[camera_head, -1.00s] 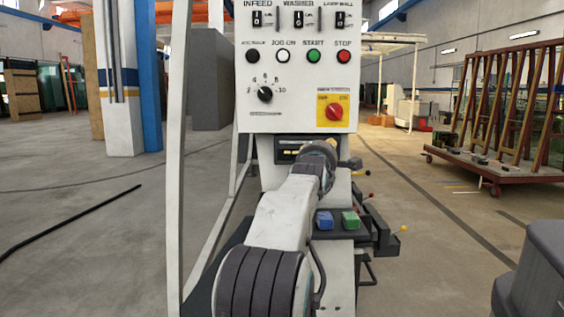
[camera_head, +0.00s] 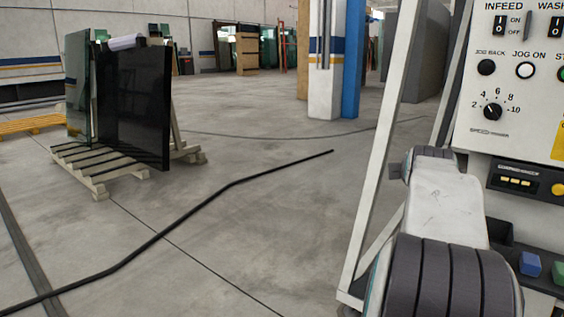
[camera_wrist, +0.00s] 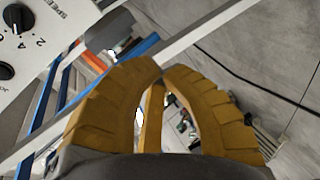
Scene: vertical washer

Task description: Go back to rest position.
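My gripper (camera_wrist: 162,70) shows in the wrist view as two yellow ribbed fingers. Their tips meet or nearly meet, with only a narrow gap lower down, and nothing is held between them. In the head view my arm reaches forward at the lower right, and the gripper is hidden behind it. The washer's control panel (camera_head: 518,90) stands at the right, with switches, buttons and a dial. A corner of the panel (camera_wrist: 30,45) shows at the upper left of the wrist view, apart from the fingers.
A white frame post (camera_head: 385,140) rises just left of the panel, close to my arm. A blue block (camera_head: 530,264) lies on the ledge below the panel. A black cable (camera_head: 190,217) crosses the floor. A pallet with dark glass sheets (camera_head: 135,105) stands at the left. The middle floor is open.

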